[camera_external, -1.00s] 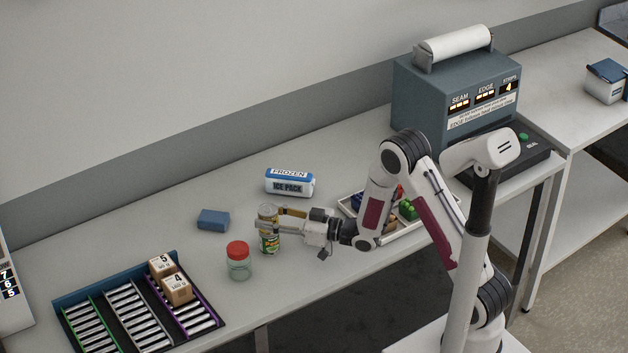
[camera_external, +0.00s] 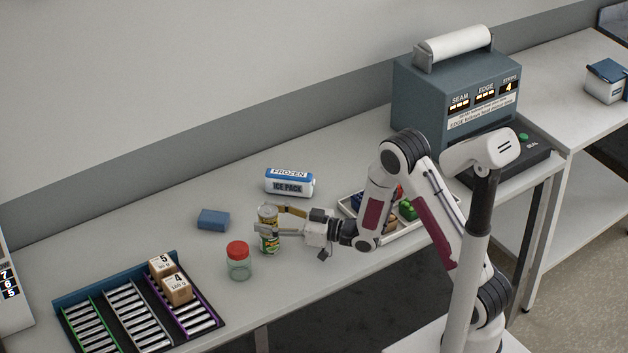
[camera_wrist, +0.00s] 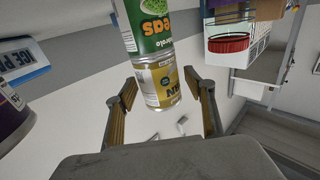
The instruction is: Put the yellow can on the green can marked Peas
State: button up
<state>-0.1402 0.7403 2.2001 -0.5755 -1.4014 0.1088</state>
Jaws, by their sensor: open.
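The yellow can (camera_external: 267,213) stands upright on top of the green can marked Peas (camera_external: 269,241) on the bench. In the wrist view the yellow can (camera_wrist: 159,83) and the green Peas can (camera_wrist: 147,28) show end to end, upside down in the picture, their rims touching. My gripper (camera_external: 266,218) is level with the yellow can. Its fingers are spread on either side of it, and the wrist view shows gaps between the fingers and the can.
A glass jar with a red lid (camera_external: 238,259) stands close left of the cans. A blue block (camera_external: 213,219) and an ice pack (camera_external: 290,182) lie behind. A roller rack with boxes (camera_external: 136,305) is at left, a tray (camera_external: 352,208) at right.

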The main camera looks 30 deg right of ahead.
jog(key=v, duration=1.2)
jog(key=shift+w+r, duration=0.1)
dwell(0.8)
jog(key=s+d+r+m+g+h, duration=0.1)
jog(key=s+d+r+m+h, duration=0.1)
jog(key=d+r+h, duration=0.35)
jog(key=s+d+r+m+g+h, duration=0.25)
jog(key=d+h, duration=0.35)
jog(key=d, duration=0.3)
jog(key=s+r+m+g, duration=0.3)
jog(key=s+g, duration=0.1)
jog(key=s, duration=2)
jog(key=shift+d+g, duration=0.3)
jog(key=shift+g, duration=0.05)
